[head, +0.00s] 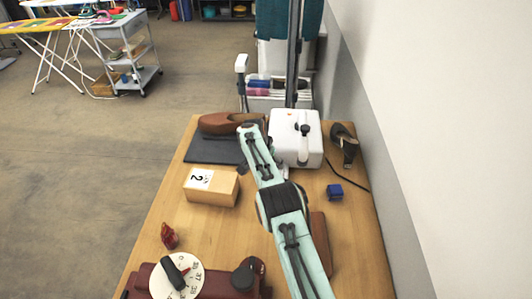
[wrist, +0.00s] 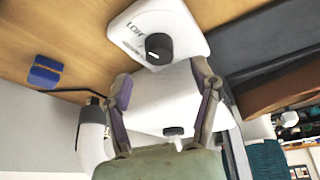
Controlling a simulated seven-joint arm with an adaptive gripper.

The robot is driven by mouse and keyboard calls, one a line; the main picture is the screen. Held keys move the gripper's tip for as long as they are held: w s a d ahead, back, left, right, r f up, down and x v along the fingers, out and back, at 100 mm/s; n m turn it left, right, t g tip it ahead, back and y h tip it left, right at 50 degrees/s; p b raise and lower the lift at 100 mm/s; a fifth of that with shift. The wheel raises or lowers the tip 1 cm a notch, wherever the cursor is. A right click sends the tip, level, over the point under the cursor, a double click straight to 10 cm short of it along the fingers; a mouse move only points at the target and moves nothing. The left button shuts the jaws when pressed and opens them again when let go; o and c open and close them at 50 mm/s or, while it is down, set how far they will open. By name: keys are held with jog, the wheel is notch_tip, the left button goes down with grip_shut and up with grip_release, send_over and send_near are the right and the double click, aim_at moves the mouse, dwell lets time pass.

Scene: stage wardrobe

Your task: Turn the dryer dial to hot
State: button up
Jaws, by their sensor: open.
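The dryer is a white box-like unit (head: 284,151) at the far end of the wooden table. In the wrist view, its white sloped panel (wrist: 191,21) carries a round black dial (wrist: 159,47) with a pale pointer mark. Lettering that seems to read LOW is printed beside the dial; the other lettering is too small to read. My gripper (wrist: 162,72) is open and empty in the wrist view, its fingers spread on either side of the white body. The dial lies just beyond the fingertips, between their lines, apparently untouched. In the head view I cannot clearly make out my fingers.
A blue block (head: 334,192) lies right of my arm. A red device with a numbered dial (head: 191,284) stands at the front. A wall runs along the right.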

jog(key=v, duration=0.7)
jog(key=shift+r, duration=0.1)
jog(key=d+f+n+y, duration=0.1)
jog(key=n, duration=0.1)
jog(key=w+f+n+y, duration=0.1)
jog(key=f+n, duration=0.1)
jog(key=n, duration=0.1)
jog(key=d+f+n+y, duration=0.1)
jog(key=f+n, duration=0.1)
jog(key=n, duration=0.1)
jog(key=shift+w+d, duration=0.25)
jog(key=shift+d, duration=0.05)
jog(key=x, duration=0.4)
jog(key=shift+w+d+f, duration=0.2)
jog(key=shift+w+f, duration=0.1)
jog(key=shift+x, duration=0.9)
